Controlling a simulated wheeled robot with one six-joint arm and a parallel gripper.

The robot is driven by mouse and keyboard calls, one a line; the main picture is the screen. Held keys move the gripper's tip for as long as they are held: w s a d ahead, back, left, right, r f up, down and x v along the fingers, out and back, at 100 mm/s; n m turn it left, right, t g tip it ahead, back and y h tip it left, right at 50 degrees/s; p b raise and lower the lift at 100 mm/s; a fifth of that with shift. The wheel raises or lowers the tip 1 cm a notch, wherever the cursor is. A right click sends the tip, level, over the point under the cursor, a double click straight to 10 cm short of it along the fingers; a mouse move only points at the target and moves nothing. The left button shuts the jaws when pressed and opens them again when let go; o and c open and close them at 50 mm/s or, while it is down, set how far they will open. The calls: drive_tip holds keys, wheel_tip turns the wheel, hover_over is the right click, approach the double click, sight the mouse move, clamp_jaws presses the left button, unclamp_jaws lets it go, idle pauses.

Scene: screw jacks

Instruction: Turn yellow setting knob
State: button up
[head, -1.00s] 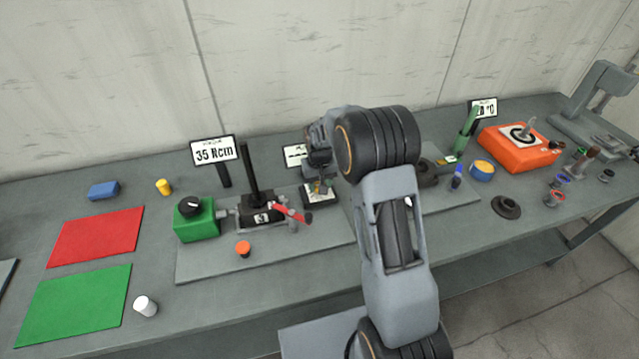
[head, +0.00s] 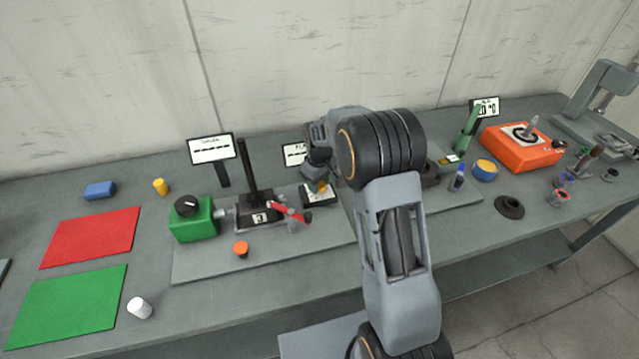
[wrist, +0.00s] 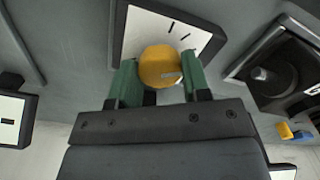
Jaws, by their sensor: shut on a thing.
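The yellow setting knob (wrist: 160,64) is round, with a small pale mark near its right side. It sits on a white dial plate (wrist: 146,27) with black tick marks. In the wrist view my gripper (wrist: 160,76) has its two green fingers on either side of the knob, shut on it. In the head view my gripper (head: 317,182) is over the white plate (head: 318,198) at the middle of the bench, and my arm partly hides it. Only a little of the yellow knob (head: 322,187) shows there.
A black jack (head: 261,212) with a red crank (head: 292,213) stands just left of my gripper, next to a green box (head: 194,220) with a black knob. A display (head: 211,149) showing dashes stands behind. An orange box (head: 521,147) is at the right.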

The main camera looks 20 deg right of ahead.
idle(0.4)
drive_tip(key=o, duration=0.9)
drive_tip(key=shift+r, duration=0.15)
wheel_tip(320, 180, up, 14)
drive_tip(key=shift+f+b, duration=0.2)
drive_tip(key=shift+b, duration=0.45)
